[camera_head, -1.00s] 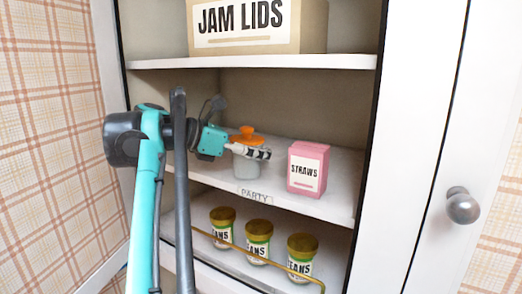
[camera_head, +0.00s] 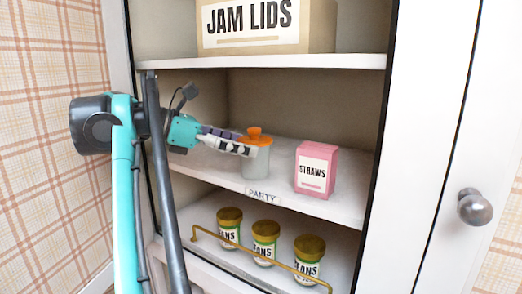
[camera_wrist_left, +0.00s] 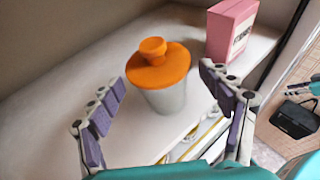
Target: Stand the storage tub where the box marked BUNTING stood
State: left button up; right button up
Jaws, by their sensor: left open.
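The storage tub (camera_head: 256,163) is a pale grey tub with an orange knobbed lid. It stands upright on the middle shelf, behind the PARTY label and left of the pink STRAWS box. My left gripper (camera_head: 245,143) reaches in from the left at the height of the tub's lid. In the left wrist view the open gripper (camera_wrist_left: 162,88) has one finger on each side of the picture, with the tub (camera_wrist_left: 166,98) ahead between them and apart from both. No box marked BUNTING shows in these views.
The pink STRAWS box (camera_head: 316,170) stands right of the tub. A JAM LIDS box (camera_head: 268,40) sits on the shelf above. Several BEANS jars (camera_head: 265,243) stand below behind a brass rail (camera_head: 262,262). The middle shelf (camera_head: 210,168) is bare left of the tub.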

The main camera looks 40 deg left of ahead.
pick_arm(q)
jog(key=shift+v, duration=2.35)
